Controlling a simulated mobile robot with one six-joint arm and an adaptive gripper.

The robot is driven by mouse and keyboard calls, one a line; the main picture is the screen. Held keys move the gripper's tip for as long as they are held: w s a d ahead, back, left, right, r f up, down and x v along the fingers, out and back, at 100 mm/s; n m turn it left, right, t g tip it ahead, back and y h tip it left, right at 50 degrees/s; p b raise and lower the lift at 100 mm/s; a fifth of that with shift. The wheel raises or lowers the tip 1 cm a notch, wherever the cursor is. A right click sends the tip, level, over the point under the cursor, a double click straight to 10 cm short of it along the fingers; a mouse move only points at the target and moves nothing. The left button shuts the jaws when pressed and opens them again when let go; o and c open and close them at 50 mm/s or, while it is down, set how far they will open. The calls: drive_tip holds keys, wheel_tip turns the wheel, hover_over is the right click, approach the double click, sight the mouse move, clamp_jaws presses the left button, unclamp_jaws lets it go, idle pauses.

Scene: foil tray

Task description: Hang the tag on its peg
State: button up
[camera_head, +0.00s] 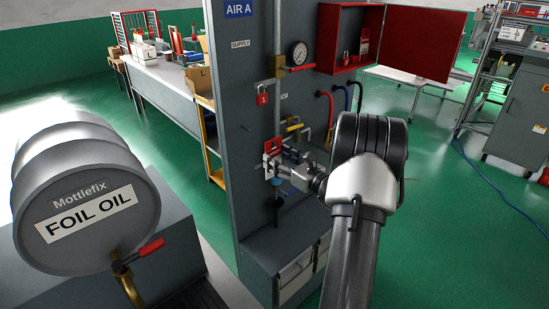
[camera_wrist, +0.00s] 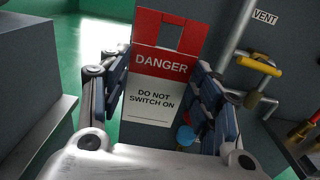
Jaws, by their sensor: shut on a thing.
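The tag is a red and white card reading "DANGER DO NOT SWITCH ON" (camera_wrist: 152,92), with a square opening in its red top. In the wrist view it stands upright, slightly tilted, between the two fingers of my gripper (camera_wrist: 160,100), which is shut on it. In the head view the tag (camera_head: 271,151) shows as a small red and white patch at my gripper (camera_head: 280,163), in front of the grey panel. I cannot make out the peg for certain in either view.
A yellow valve handle (camera_wrist: 259,66) and a blue round part (camera_wrist: 186,136) are near the tag.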

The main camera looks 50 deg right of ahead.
sight(275, 154)
drive_tip(key=shift+d+r, duration=0.15)
drive_tip(key=shift+d, duration=0.15)
drive_tip(key=shift+w+d, duration=0.15)
drive_tip(key=shift+w, duration=1.75)
